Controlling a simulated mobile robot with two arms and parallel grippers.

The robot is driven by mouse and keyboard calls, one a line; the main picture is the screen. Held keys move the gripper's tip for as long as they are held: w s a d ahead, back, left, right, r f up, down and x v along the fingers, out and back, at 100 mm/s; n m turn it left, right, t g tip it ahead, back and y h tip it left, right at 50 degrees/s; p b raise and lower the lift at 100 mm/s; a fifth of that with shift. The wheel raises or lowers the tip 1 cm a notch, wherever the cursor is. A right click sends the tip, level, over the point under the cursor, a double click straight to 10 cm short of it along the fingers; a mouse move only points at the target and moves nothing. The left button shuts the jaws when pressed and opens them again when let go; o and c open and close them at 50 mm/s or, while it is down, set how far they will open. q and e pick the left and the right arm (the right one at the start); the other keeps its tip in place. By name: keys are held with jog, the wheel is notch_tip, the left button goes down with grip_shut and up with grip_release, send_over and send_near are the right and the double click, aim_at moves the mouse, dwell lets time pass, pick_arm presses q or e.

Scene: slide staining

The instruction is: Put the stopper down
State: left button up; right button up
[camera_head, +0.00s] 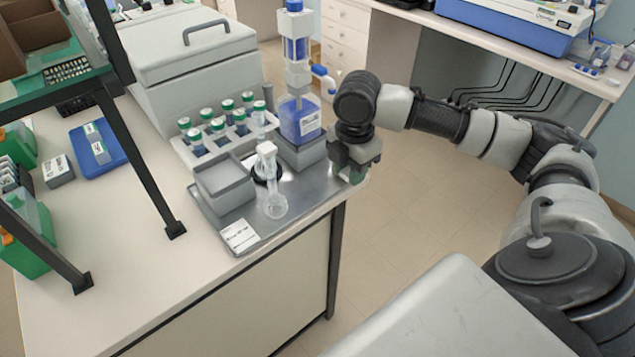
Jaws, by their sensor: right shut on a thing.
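My right gripper (354,158) hangs just off the right edge of the bench, beside the metal tray, pointing down. It is shut on a small greenish thing, apparently the stopper (357,176), which is mostly hidden by the fingers. The thing is held in the air, clear of the tray. A clear glass vessel (275,206) with a narrow neck stands on the metal tray (290,205), left of the gripper. My left gripper is not in view.
A blue bottle dispenser (300,118) stands on a grey block close to the gripper. A rack of green-capped tubes (212,138), a grey box (224,186) and a label card (240,236) are nearby. The tray's front right part is bare.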

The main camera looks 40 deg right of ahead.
jog(key=p, duration=0.1)
send_over(312, 190)
notch_tip(312, 190, down, 6)
jog(key=shift+f+p, duration=0.3)
jog(key=shift+f, duration=1.7)
jog(key=shift+f, duration=0.1)
jog(key=o, duration=0.9)
notch_tip(312, 190, up, 8)
jog(key=shift+b, duration=0.4)
jog(key=shift+f, duration=0.2)
